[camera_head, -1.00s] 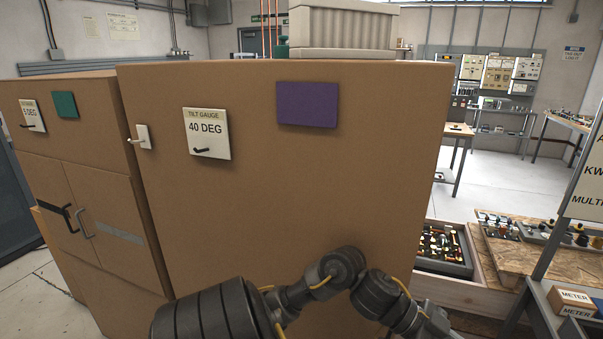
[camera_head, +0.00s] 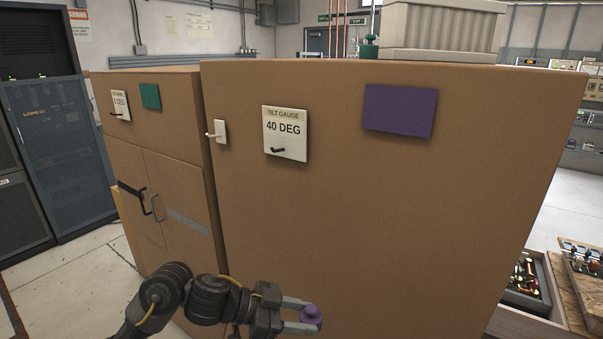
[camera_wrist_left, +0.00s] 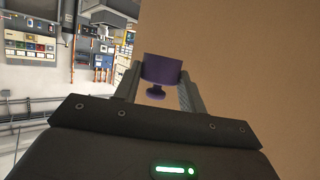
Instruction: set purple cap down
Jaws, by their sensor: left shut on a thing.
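The purple cap (camera_head: 311,316) is between the fingertips of my left gripper (camera_head: 302,315), low in front of the large cardboard-brown cabinet in the head view. In the left wrist view the purple cap (camera_wrist_left: 161,70) shows a wide round part and a small knob, with a finger of my left gripper (camera_wrist_left: 160,88) on either side. The gripper is shut on it, and the cap is held in the air. My right gripper is in neither view.
The large brown cabinet (camera_head: 370,210) carries a purple panel (camera_head: 400,110), a tilt gauge (camera_head: 285,134) and a white switch (camera_head: 219,132). A smaller brown cabinet (camera_head: 165,170) stands left of it. Wooden trays of small parts (camera_head: 528,285) sit at the lower right.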

